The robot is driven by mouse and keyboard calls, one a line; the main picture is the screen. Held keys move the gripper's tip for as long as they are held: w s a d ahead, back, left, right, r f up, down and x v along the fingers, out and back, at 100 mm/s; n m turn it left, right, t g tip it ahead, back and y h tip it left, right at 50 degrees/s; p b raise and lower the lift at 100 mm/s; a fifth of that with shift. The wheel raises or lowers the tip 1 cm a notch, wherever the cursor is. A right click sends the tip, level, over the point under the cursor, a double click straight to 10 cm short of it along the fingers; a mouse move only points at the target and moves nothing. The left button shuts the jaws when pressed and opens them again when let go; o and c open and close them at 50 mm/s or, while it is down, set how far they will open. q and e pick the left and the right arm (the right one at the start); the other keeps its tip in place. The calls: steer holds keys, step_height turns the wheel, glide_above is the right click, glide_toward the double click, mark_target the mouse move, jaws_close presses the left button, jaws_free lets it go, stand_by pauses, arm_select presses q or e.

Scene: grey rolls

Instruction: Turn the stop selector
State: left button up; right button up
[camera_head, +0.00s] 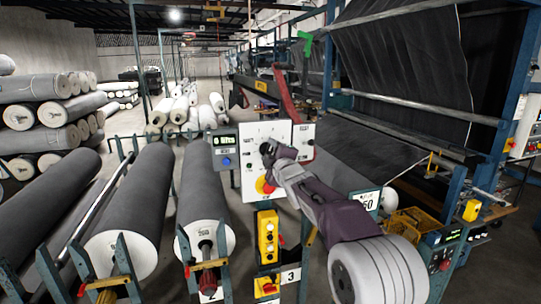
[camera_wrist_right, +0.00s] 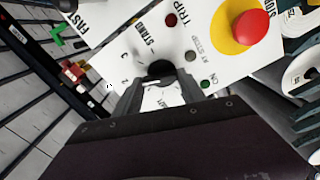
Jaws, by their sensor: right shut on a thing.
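The white control panel (camera_head: 250,137) stands upright in the middle of the head view, with the right gripper (camera_head: 268,150) at its face. In the right wrist view, the dark round selector knob (camera_wrist_right: 160,69) sits between the two fingertips of my right gripper (camera_wrist_right: 160,84), which is shut on it. Printed marks and lettering surround the knob on the panel (camera_wrist_right: 215,65). The fingers hide part of the knob, and I cannot tell which mark it points to. My left gripper is in neither view.
A red stop button on yellow (camera_wrist_right: 248,27) sits close to the right gripper on the panel. A yellow push-button box (camera_head: 267,236) hangs below. Large grey rolls (camera_head: 203,190) lie to the left.

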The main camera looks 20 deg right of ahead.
steer(key=shift+r, duration=0.2)
steer(key=o, duration=1.2)
steer(key=shift+a, duration=0.1)
steer(key=shift+o, duration=0.8)
steer(key=shift+f, duration=0.1)
steer(key=shift+s+f+b, duration=0.15)
steer(key=shift+s+b, duration=0.2)
steer(key=s+b, duration=0.3)
steer(key=s, duration=0.5)
steer(key=shift+s, duration=0.2)
